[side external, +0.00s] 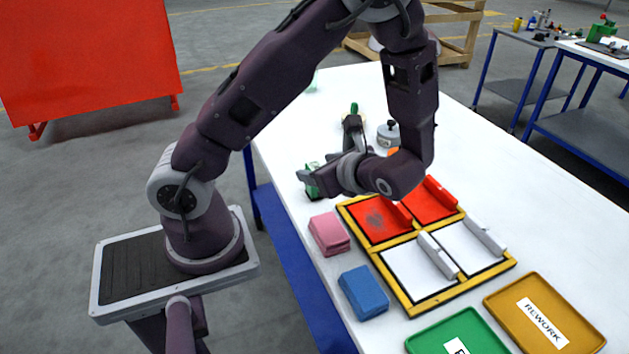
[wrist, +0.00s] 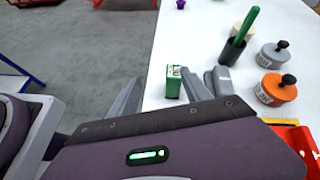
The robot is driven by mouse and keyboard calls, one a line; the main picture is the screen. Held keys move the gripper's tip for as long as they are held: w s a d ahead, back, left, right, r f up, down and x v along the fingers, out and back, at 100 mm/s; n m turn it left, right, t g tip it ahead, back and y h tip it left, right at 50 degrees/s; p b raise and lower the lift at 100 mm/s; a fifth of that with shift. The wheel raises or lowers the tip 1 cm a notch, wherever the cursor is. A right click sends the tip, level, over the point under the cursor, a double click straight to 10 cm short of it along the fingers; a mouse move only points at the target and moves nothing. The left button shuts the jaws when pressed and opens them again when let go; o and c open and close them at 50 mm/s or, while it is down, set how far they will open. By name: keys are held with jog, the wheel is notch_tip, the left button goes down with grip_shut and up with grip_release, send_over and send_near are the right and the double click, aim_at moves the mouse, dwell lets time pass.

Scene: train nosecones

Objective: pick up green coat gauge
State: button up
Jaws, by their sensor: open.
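The green coat gauge (wrist: 173,82) is a small upright green box with a pale marking on its top. It stands on the white table near its edge. In the wrist view it shows between the two grey fingers of my gripper (wrist: 159,84), closer to the right finger. The fingers are apart, and I see no grip on the gauge. In the side view my gripper (side external: 312,179) is low over the table beside the gauge (side external: 313,191), which is partly hidden behind a finger. Its lower part is hard to make out there.
A dark cup with a green marker (wrist: 243,28) stands behind right, near grey and orange knobbed weights (wrist: 271,53) (wrist: 276,89). Pink (side external: 329,233) and blue (side external: 363,292) blocks, a yellow-framed tray (side external: 398,288) and green (side external: 420,345) and ochre (side external: 497,297) trays lie nearer the front.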

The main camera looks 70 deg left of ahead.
aim_at(315, 167)
jog(key=a+f+m, duration=0.1)
jog(key=a+f, duration=0.1)
jog(key=w+a+f+m+t+y, duration=0.1)
jog(key=a, duration=0.2)
jog(key=w+a+f+m, duration=0.1)
jog(key=a+f, duration=0.1)
jog(key=shift+a+f, duration=0.3)
jog(key=shift+f, duration=0.05)
grip_shut()
